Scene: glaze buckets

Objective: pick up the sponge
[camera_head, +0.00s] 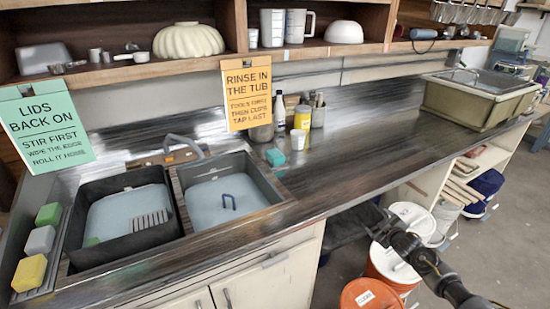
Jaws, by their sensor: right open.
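A teal sponge-like block (275,157) lies on the dark counter behind the right sink basin. At the far left, a green block (48,214), a grey block (40,241) and a yellow block (29,273) sit in a row on a narrow rack; they also look like sponges. I cannot tell which one the task names. My right gripper (380,222) is open and empty, in front of the counter's edge and over the buckets, well to the right of all these blocks. My left gripper is out of view.
Two sink basins hold water, with a dark tub (122,238) in the left one. Bottles and a yellow container (302,118) stand behind the teal block. Lidded buckets (370,294) stand below the counter. The counter's middle (385,145) is clear; a khaki bin (475,100) stands right.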

